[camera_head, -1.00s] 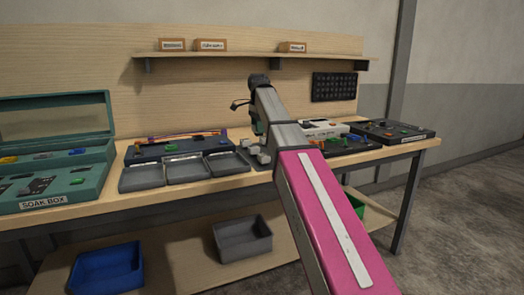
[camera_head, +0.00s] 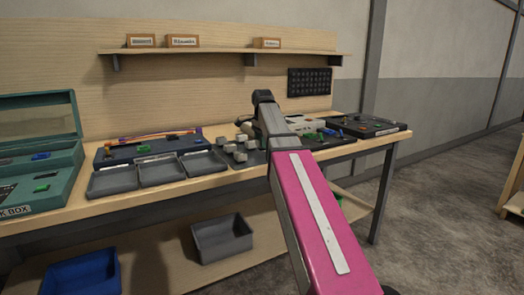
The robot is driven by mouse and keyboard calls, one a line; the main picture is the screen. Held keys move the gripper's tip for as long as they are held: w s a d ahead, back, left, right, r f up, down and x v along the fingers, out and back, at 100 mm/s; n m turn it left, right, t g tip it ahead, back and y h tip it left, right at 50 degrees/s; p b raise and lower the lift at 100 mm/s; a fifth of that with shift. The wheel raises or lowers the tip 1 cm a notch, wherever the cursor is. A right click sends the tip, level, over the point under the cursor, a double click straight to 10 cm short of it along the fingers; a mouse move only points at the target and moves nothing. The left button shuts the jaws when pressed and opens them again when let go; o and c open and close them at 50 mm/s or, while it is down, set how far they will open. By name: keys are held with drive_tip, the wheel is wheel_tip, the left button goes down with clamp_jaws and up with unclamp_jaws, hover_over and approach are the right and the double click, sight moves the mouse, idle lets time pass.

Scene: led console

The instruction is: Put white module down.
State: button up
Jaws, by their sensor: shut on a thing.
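My arm reaches over the workbench, its pink link in front. My gripper (camera_head: 243,123) shows only as a dark part left of the wrist, over the back of the bench. Its fingertips are mostly hidden by my own arm. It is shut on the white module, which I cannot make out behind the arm. Several small grey-white blocks (camera_head: 240,156) stand on a dark board just left of the arm.
Three shallow grey trays (camera_head: 161,172) lie left of the blocks, before a dark console (camera_head: 150,146). A teal box (camera_head: 40,178) stands far left. A whitish device (camera_head: 296,124) and dark boards (camera_head: 368,125) lie right of the arm. Bins (camera_head: 222,240) sit on the lower shelf.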

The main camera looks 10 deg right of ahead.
drive_tip(key=shift+f, duration=1.85)
drive_tip(key=shift+f, duration=0.15)
drive_tip(key=o, duration=0.9)
drive_tip(key=shift+o, duration=0.2)
wheel_tip(320, 180, up, 12)
drive_tip(key=shift+r, duration=0.15)
